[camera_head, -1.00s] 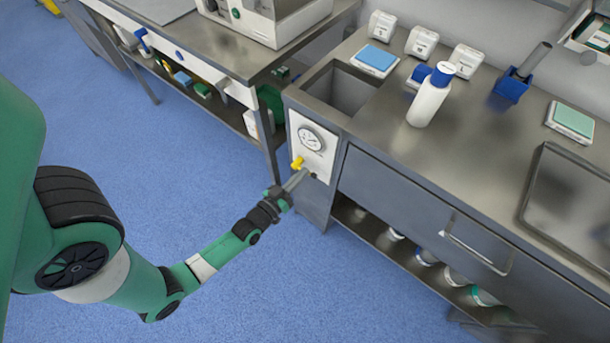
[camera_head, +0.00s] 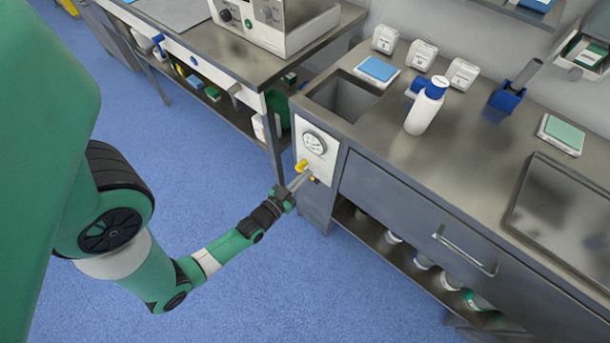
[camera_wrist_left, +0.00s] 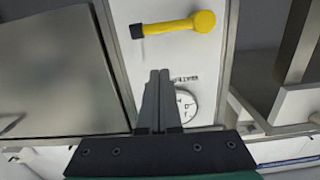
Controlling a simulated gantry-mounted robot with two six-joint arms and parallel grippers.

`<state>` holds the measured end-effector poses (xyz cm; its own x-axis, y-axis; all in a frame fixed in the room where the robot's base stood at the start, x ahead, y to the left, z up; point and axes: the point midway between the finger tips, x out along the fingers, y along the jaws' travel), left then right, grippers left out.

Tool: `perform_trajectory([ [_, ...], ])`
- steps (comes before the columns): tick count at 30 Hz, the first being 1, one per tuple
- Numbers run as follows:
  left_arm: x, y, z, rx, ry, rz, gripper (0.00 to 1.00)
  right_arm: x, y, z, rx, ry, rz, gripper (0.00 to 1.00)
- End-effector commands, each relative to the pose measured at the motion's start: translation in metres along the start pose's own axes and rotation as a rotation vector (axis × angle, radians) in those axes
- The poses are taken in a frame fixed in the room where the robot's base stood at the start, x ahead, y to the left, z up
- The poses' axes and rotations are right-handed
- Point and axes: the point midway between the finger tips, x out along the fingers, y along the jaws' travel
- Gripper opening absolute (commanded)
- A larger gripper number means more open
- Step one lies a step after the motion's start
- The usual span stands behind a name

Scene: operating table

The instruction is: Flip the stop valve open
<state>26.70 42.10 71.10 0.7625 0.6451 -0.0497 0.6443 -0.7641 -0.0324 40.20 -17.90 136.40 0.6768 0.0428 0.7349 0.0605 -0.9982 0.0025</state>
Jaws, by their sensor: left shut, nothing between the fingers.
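The stop valve is a yellow lever (camera_head: 301,165) on a white panel below a round gauge (camera_head: 314,143), on the end face of the steel counter. In the left wrist view the yellow lever (camera_wrist_left: 175,24) lies across the panel with a round yellow hub at the right and a black tip at the left. My left gripper (camera_head: 306,175) is shut and empty, close to the panel by the lever. In the left wrist view its fingertips (camera_wrist_left: 160,72) stop short of the lever, with a gap in the picture. The gauge (camera_wrist_left: 187,105) is partly behind the fingers. My right gripper is not in view.
The steel counter (camera_head: 460,130) holds a white bottle (camera_head: 424,108), a blue-topped scale (camera_head: 377,70) and a tray. A drawer with a handle (camera_head: 465,248) is to the right of the panel. A second bench stands at the left. The blue floor (camera_head: 110,120) is free.

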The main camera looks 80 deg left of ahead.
Motion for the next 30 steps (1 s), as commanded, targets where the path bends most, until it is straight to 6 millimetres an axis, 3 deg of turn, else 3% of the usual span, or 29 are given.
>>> perform_trajectory([
  [1,-0.014,0.000,-0.006,0.000,-0.007,0.001,0.00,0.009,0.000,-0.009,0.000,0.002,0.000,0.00],
  [6,-0.060,0.001,-0.004,0.001,-0.006,0.003,0.00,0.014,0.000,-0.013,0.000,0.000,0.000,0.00],
  [12,-0.093,0.001,-0.003,0.000,-0.002,0.005,0.00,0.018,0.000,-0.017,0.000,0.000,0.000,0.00],
  [26,-0.100,0.000,-0.002,0.001,-0.001,0.000,0.00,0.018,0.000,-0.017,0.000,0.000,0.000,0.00],
  [30,-0.091,0.009,-0.013,-0.001,0.023,0.033,0.00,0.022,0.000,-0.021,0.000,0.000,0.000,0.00],
])
